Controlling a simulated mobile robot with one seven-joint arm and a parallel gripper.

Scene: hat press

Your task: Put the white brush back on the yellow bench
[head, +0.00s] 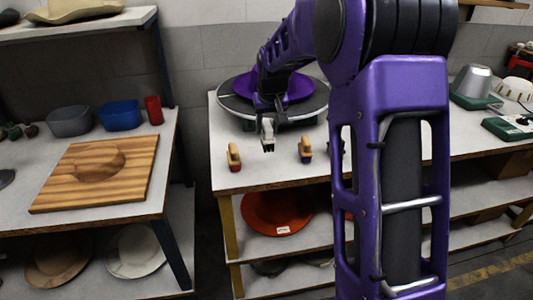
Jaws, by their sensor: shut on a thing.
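My gripper (266,116) is shut on the white brush (267,133) and points down over the yellow bench (264,178), which has a pale top and yellow legs. The brush hangs upright, with its dark lower end down. It shows between two wooden-handled brushes, one with a red base (233,158) on the left and one with a dark purple base (305,150) on the right. I cannot tell whether the white brush touches the bench top. My arm hides part of the bench.
A purple hat (286,86) sits on a round dark press plate (315,103) behind the gripper. An orange hat (276,213) lies on the shelf below. The left table holds a wooden board (60,187), bowls and a red cup (154,110). Bare bench top shows in front of the brushes.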

